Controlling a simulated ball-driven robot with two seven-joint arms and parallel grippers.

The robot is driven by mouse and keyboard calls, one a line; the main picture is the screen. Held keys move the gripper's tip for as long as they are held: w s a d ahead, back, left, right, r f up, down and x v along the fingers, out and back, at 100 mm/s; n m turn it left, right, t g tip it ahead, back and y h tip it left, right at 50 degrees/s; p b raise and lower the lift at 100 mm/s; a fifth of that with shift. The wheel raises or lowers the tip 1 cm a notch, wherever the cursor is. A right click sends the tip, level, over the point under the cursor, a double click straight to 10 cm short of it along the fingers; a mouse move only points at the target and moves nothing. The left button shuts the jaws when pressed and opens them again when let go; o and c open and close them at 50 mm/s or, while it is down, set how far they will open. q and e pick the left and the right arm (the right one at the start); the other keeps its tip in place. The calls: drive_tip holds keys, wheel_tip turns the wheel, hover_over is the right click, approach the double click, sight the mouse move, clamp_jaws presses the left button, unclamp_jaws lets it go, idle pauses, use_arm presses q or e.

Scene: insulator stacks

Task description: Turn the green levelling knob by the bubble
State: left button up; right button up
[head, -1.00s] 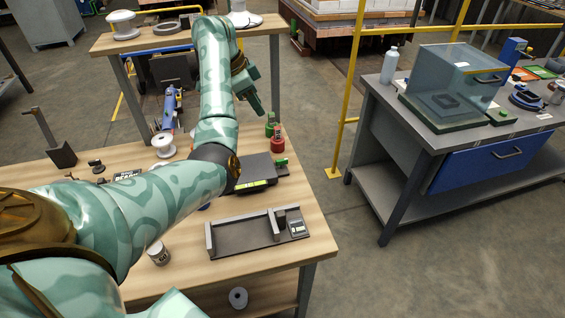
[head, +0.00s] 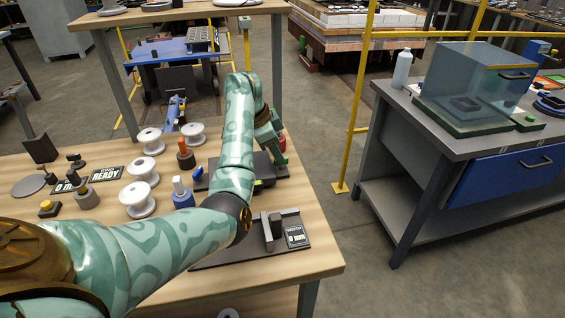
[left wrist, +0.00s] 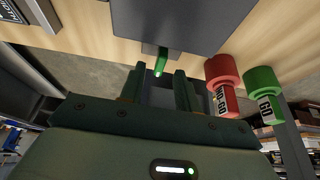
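The green levelling knob (left wrist: 160,62) shows in the left wrist view, under the edge of a dark grey plate (left wrist: 185,18). My left gripper (left wrist: 158,80) is open, with the knob just beyond its fingertips, roughly in line with the gap. I cannot tell whether the fingers touch it. In the head view my left gripper (head: 279,156) points down at the right side of the dark plate (head: 264,163), and the knob is hidden there. A yellow-green strip (head: 258,184), perhaps the bubble vial, shows partly behind my arm. My right gripper is not in view.
A red NO-GO gauge (left wrist: 223,85) and a green GO gauge (left wrist: 264,92) stand right of my gripper in the wrist view. White spools (head: 139,198) and a blue-based part (head: 182,194) are left of my arm. A grey fixture (head: 236,247) lies in front.

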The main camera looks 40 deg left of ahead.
use_arm(q)
drive_tip(key=shift+b+x, duration=0.35)
drive_tip(key=shift+x, duration=0.75)
drive_tip(key=shift+c, duration=0.3)
clamp_jaws()
drive_tip(key=shift+r, duration=0.1)
